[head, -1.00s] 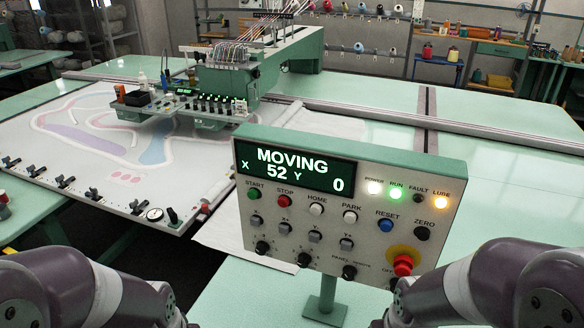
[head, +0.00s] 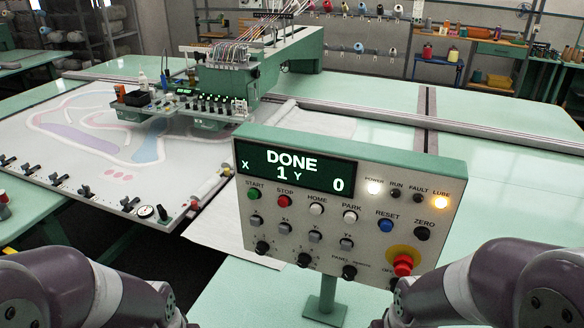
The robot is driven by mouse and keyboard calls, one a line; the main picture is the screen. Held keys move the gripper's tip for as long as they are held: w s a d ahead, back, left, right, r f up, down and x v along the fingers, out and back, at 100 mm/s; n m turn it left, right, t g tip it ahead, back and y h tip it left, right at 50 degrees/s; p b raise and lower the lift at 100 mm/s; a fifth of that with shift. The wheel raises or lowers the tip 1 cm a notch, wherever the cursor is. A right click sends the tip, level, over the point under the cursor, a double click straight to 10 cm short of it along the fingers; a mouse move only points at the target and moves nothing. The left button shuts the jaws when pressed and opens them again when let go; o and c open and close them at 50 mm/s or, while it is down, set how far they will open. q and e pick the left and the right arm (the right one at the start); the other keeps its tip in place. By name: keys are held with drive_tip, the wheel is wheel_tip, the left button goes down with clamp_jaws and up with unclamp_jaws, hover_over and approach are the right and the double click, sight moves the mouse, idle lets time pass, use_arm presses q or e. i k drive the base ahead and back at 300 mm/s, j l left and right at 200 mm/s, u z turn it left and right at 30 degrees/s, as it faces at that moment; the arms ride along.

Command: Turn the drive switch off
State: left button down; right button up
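The control panel (head: 350,185) stands upright on a green post in the middle of the head view. Its display (head: 293,173) reads DONE, X 1, Y 0. The POWER lamp (head: 375,188) and LUBE lamp (head: 441,198) are lit; RUN (head: 394,193) and FAULT are dark. Black knobs, such as this one (head: 262,247), line the lower row. I cannot read which is the drive switch; a knob at the lower right (head: 393,284) is partly hidden by my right arm. Both my arms show at the bottom corners, but neither gripper is in view.
A red emergency button (head: 403,264) on a yellow disc sits at the panel's lower right. Behind is the tufting head (head: 228,82) over a framed cloth (head: 70,160) with coloured shapes. The green table (head: 500,190) is clear to the right of the panel.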

sight(393, 282)
drive_tip(key=z, duration=0.95)
